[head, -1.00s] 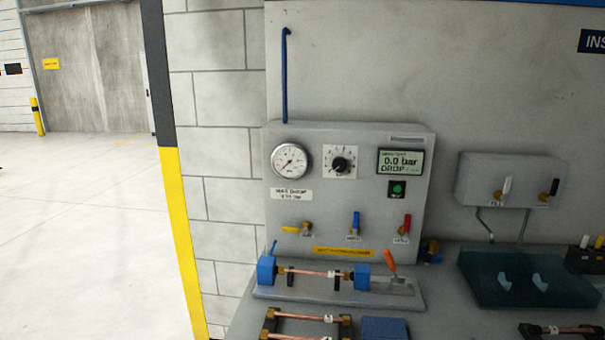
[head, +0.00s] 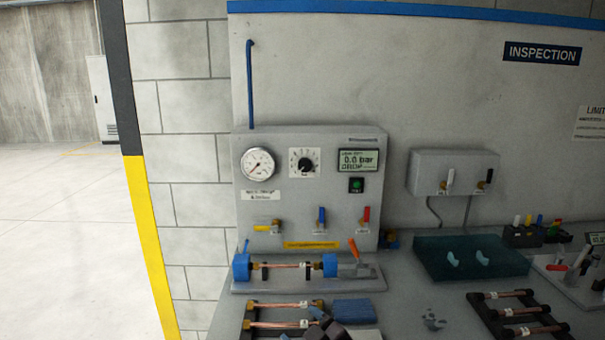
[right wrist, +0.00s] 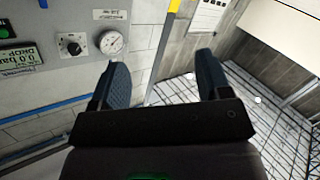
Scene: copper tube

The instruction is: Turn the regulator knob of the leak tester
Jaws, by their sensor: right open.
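The leak tester (head: 290,210) is a grey panel box at the back of the bench. Its regulator knob (head: 305,164) is black, on a white scale plate between the round gauge (head: 258,164) and the display (head: 359,161), which reads 0.0 bar. In the right wrist view the knob (right wrist: 73,46) shows at upper left, beside the gauge (right wrist: 112,42). My right gripper (right wrist: 160,66) is open and empty there, apart from the knob. In the head view my right gripper (head: 325,322) shows only partly at the bottom edge, below the tester. My left gripper is not in view.
A copper tube (head: 290,265) sits between blue clamps at the tester's foot. Yellow, blue and red levers (head: 321,216) line the tester's lower front. A blue tray (head: 470,262) and tube racks (head: 515,318) stand to the right. A yellow-black post (head: 146,230) stands left.

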